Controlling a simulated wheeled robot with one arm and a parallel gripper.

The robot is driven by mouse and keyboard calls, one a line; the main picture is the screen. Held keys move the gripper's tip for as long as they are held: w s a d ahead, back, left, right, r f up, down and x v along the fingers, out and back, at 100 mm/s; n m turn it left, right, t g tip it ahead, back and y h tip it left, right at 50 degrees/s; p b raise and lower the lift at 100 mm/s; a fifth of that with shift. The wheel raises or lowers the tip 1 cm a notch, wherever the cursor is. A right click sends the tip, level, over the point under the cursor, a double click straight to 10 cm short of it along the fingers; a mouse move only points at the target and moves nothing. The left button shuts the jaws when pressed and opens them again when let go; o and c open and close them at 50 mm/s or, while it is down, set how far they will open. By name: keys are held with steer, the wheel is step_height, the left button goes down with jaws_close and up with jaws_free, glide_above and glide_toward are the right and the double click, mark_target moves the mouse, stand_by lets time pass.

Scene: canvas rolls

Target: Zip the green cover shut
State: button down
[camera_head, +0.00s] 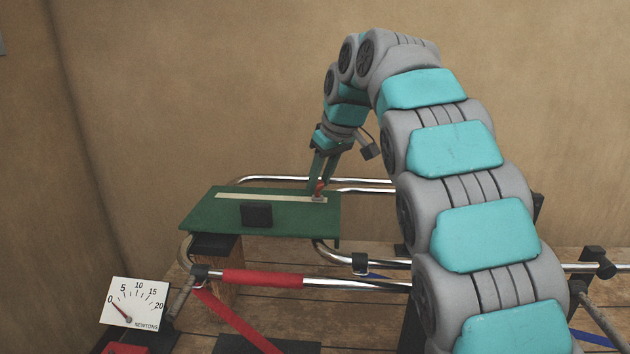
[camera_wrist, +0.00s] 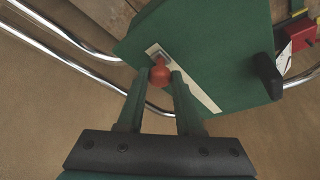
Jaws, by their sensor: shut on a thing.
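The green cover (camera_head: 265,223) is a flat panel on a metal tube frame, left of centre in the head view; it also shows in the wrist view (camera_wrist: 225,40). A pale zip strip (camera_head: 262,198) runs along its far part. The metal slider (camera_head: 318,199) sits at the strip's right end, seen also in the wrist view (camera_wrist: 160,55). My gripper (camera_head: 319,187) is shut on the red pull (camera_wrist: 160,75) attached at the slider. The fingers partly hide the pull in the head view. How the zip's teeth stand is too small to tell.
A dark block (camera_head: 256,215) stands up from the cover's near side. A dial marked newtons (camera_head: 134,302) stands at lower left, its needle near 0. Chrome tubes (camera_head: 345,284), one with a red sleeve (camera_head: 262,279), cross above the wooden planks.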

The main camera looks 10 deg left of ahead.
steer(key=c, duration=0.5)
jaws_free()
steer(key=shift+c, duration=0.2)
steer(key=v, duration=0.7)
steer(key=shift+r+p, duration=0.3)
steer(key=shift+p, duration=0.05)
steer(key=shift+d, duration=0.1)
steer(key=shift+s, duration=0.1)
